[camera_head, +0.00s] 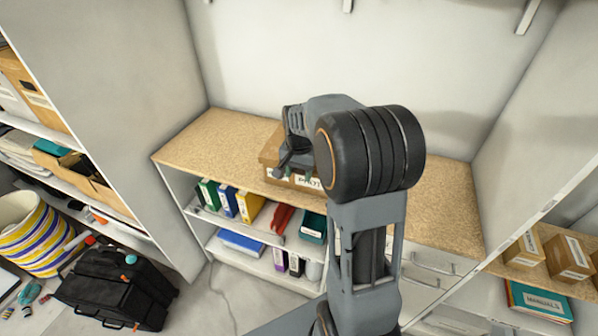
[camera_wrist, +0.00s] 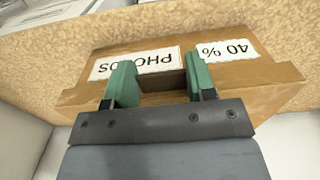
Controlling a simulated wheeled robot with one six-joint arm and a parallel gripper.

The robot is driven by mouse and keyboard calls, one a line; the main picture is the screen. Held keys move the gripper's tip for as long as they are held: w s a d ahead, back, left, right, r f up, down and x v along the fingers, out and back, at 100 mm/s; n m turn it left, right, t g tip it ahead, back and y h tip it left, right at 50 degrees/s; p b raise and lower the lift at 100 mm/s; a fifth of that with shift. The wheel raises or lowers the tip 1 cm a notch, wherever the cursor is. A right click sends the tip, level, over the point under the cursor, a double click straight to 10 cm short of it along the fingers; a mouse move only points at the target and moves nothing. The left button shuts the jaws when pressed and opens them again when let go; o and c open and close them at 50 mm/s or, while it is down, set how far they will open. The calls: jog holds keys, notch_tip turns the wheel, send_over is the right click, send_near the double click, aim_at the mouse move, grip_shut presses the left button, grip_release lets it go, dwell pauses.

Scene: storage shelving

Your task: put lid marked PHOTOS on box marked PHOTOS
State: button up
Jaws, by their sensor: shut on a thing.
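A brown cardboard box (camera_head: 300,183) with a white label stands on the tan countertop, partly hidden behind my arm in the head view. In the wrist view, a wider cardboard lid (camera_wrist: 265,83) lies over or on the box, upside down in the picture. A white label reading PHOTOS (camera_wrist: 106,67) is partly covered by a green finger, and another label reads 40 %. I cannot tell which label belongs to the lid. My gripper (camera_wrist: 158,62) is shut on a dark brown piece of the lid between its fingers. Whether the lid sits flush is hidden.
The tan countertop (camera_head: 215,140) is clear left and right of the box. Shelves below hold several binders (camera_head: 228,203). A black bag (camera_head: 115,285) and a striped basket (camera_head: 38,235) stand at the left. Small cartons (camera_head: 567,257) sit on the right shelf.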

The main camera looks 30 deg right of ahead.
jog(key=o, duration=1)
notch_tip(320, 180, up, 14)
jog(key=shift+f+b, duration=0.1)
jog(key=shift+b, duration=0.25)
jog(key=s+a+f+n+t, duration=0.1)
jog(key=s+a+f+n, duration=0.1)
jog(key=s, duration=0.3)
jog(key=s+a+f+n+t, duration=0.2)
jog(key=s+a+n, duration=0.2)
jog(key=s, duration=0.1)
jog(key=s+a+f+n+t, duration=0.1)
jog(key=s+a+f+n, duration=0.2)
jog(key=s, duration=0.3)
jog(key=shift+a, duration=0.15)
